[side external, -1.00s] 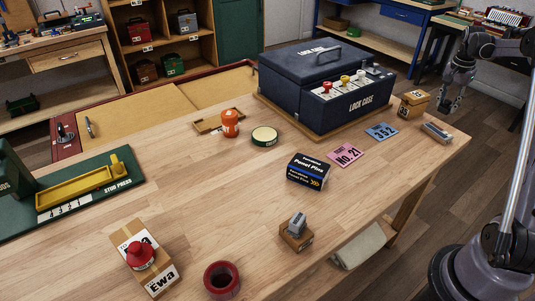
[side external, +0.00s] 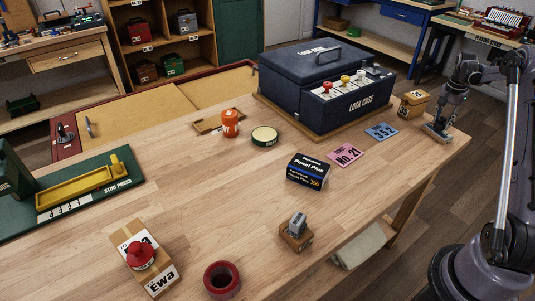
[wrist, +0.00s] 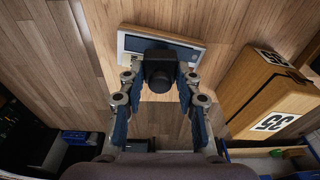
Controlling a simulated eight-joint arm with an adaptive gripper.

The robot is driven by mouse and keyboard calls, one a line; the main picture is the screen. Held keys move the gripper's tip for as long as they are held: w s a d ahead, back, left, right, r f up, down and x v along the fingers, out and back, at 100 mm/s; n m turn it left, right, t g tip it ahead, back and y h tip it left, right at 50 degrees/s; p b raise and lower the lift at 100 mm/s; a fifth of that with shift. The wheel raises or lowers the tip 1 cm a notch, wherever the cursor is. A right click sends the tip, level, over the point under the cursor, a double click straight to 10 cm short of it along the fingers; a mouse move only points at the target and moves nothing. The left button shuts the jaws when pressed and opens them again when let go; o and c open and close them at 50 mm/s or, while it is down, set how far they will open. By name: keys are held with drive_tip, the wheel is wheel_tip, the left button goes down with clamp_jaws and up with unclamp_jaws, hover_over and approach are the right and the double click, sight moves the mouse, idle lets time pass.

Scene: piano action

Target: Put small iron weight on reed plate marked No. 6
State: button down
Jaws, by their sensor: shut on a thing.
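My gripper (side external: 440,128) is low over the table's right corner in the side external view. In the wrist view its fingers (wrist: 160,85) are closed around a small dark block or knob (wrist: 159,68). That dark piece stands over a flat rectangular piece with a pale rim and dark blue top (wrist: 132,42); whether the two are joined I cannot tell. In the side external view the flat piece (side external: 434,136) shows below my gripper, partly hidden. I cannot make out a No. 6 marking. A small grey piece (side external: 298,223) sits on a wooden block (side external: 296,240) at the front.
The carton marked 35 (wrist: 262,100) stands close beside my gripper; it also shows in the side external view (side external: 411,106). A blue card (side external: 381,132), a pink No. 21 card (side external: 345,155), the lock case (side external: 345,110) and a pins box (side external: 308,172) are to the left.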

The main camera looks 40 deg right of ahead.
drive_tip(key=shift+f, duration=0.35)
drive_tip(key=shift+f, duration=0.1)
drive_tip(key=c, duration=0.9)
unclamp_jaws()
drive_tip(key=shift+c, duration=0.2)
